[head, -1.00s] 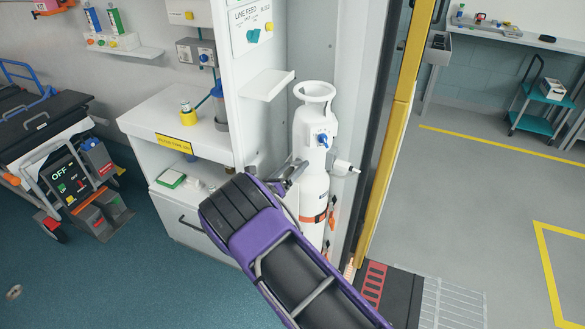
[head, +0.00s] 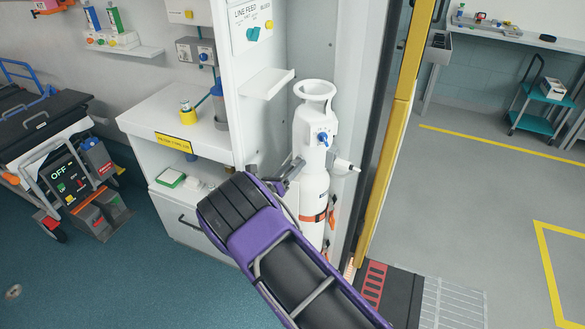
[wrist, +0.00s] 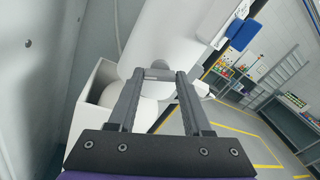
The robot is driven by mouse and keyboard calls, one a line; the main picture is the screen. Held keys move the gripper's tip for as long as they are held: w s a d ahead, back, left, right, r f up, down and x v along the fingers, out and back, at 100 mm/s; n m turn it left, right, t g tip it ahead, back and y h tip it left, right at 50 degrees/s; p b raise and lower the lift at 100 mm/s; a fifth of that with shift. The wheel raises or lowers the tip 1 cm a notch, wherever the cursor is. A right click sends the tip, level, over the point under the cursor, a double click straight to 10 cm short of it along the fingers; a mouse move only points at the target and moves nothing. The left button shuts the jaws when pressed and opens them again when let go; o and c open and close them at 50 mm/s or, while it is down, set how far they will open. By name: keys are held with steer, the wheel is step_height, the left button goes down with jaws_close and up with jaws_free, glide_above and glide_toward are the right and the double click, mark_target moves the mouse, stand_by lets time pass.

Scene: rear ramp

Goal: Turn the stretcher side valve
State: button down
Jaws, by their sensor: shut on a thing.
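A white gas cylinder (head: 311,185) stands upright in the corner by the doorway, with a ring on top and a blue knob (head: 323,139) on its front. A white side valve (head: 345,165) sticks out on its right. My gripper (head: 292,174) is at the cylinder's left, the side towards the stretcher (head: 40,120). In the wrist view, my gripper (wrist: 158,74) is shut on a small grey stub (wrist: 157,73), which appears to be the stretcher side valve. The white cylinder body (wrist: 165,40) is right behind the fingertips. Most of this valve is hidden by the fingers.
A white cabinet (head: 180,130) with a shelf (head: 266,84) and a line feed panel (head: 252,22) stands left of the cylinder. A yellow post (head: 390,140) edges the doorway close on the right. Open floor lies at the lower left.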

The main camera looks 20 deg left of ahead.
steer(key=m+b, duration=0.9)
steer(key=m, duration=1.3)
steer(key=shift+m, duration=0.4)
stand_by(0.3)
steer(key=shift+c, duration=1.6)
jaws_free()
